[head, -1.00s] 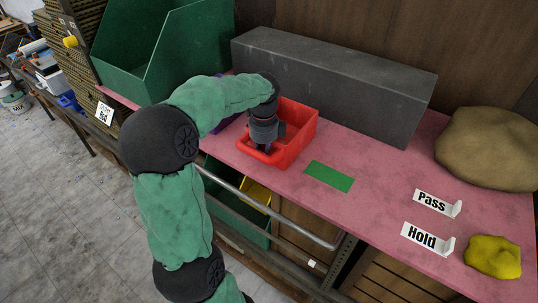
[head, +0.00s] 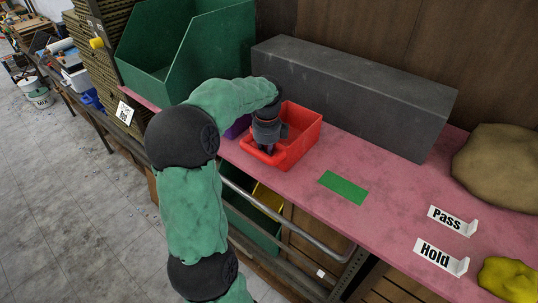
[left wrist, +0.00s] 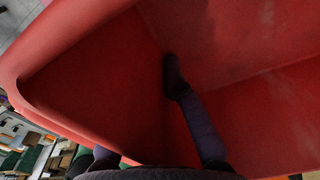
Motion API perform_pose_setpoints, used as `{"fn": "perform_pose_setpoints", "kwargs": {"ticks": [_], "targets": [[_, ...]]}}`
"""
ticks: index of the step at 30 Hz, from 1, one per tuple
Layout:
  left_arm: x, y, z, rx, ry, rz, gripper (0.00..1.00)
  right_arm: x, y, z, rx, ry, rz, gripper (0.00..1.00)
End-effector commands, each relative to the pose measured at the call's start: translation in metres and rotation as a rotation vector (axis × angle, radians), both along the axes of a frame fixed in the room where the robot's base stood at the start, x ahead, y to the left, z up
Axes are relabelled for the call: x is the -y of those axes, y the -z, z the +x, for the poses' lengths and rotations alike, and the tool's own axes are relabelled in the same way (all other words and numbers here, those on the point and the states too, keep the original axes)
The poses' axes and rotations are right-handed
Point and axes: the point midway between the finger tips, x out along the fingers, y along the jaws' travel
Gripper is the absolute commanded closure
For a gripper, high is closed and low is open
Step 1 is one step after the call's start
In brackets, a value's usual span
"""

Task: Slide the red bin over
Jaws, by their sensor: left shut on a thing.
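The red bin (head: 303,140) is open-topped and sits on the pink bench top, in front of the long grey block. My left gripper (head: 268,148) reaches down at the bin's near-left side and is shut on its wall. In the left wrist view, the red bin (left wrist: 95,75) fills most of the picture, and a dark finger (left wrist: 190,105) lies against its inner side. The other finger is mostly hidden. A flat green rectangle (head: 343,187) lies on the bench to the right of the bin, with a gap between. My right gripper is not in view.
A grey block (head: 350,90) runs behind the bin. A purple thing (head: 238,127) shows partly behind my arm, just left of the bin. A big green bin (head: 165,85) stands farther left. Pass (head: 450,220) and Hold (head: 440,256) signs stand right. A metal rail (head: 285,222) runs below the bench edge.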

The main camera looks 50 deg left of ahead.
Motion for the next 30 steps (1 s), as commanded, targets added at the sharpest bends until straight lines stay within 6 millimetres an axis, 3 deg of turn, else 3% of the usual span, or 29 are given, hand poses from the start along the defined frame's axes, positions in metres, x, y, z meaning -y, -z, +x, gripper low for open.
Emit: {"fn": "perform_pose_setpoints", "kwargs": {"ticks": [2,3,6,19,30], "targets": [[0.000,-0.001,0.000,0.002,-0.001,0.001,1.00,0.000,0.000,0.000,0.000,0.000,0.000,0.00],[0.000,-0.001,0.000,0.002,-0.001,0.001,0.84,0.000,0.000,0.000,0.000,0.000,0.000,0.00],[0.000,-0.001,0.000,0.002,-0.001,0.001,0.63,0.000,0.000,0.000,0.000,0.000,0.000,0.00],[0.000,-0.008,0.001,0.003,0.000,0.002,0.63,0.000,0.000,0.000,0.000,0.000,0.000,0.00],[0.000,-0.075,0.001,0.005,0.000,0.002,0.63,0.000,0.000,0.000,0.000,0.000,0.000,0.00]]}}
